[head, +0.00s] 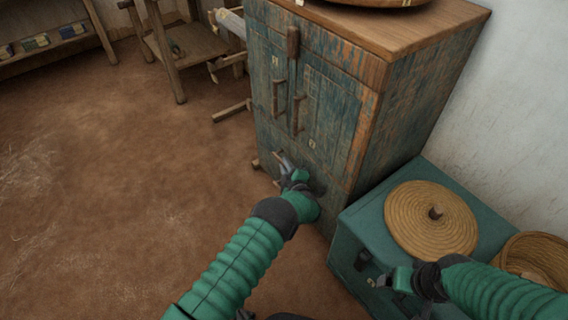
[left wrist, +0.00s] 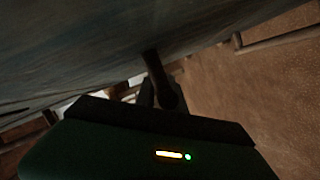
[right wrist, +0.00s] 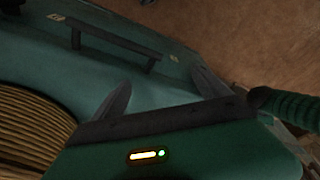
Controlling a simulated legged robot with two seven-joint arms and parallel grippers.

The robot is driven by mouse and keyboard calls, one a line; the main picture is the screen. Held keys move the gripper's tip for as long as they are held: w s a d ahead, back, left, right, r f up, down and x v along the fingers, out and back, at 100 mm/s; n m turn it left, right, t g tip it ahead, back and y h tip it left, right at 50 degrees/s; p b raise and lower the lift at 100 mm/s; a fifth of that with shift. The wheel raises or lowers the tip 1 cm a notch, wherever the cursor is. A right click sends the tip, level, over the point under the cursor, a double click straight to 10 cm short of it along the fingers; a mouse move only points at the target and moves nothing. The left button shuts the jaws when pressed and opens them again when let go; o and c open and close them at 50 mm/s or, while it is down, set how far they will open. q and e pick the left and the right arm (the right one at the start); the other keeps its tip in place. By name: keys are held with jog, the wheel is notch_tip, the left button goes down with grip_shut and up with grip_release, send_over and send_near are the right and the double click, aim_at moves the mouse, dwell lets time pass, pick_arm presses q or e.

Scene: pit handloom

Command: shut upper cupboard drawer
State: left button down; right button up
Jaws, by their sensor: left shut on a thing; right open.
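The worn blue wooden cupboard (head: 345,115) stands at the centre right of the head view. Its upper drawer (head: 325,42) has a short upright brown handle (head: 293,41); the front looks about flush, though a small gap cannot be ruled out. My left gripper (head: 282,162) is low at the cupboard's front, well below that drawer. In the left wrist view it is shut on a dark handle (left wrist: 158,78) that sticks out from the cupboard face. The fingertips are partly hidden. My right gripper (right wrist: 160,92) is open and empty, by the teal chest.
Two door handles (head: 298,115) sit mid-height on the cupboard. The teal chest (head: 362,222) stands right of it, with a round woven lid (head: 431,219) on top and a basket (head: 540,258) beside it. The earth floor (head: 110,170) at left is clear. A wooden frame (head: 185,45) stands behind.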

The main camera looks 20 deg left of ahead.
pick_arm(q)
jog(key=c, duration=1.4)
grip_release()
jog(key=shift+d, duration=0.2)
jog(key=shift+c, duration=0.2)
jog(key=p+v, duration=0.7)
jog(key=v, duration=0.5)
jog(key=shift+f, duration=0.15)
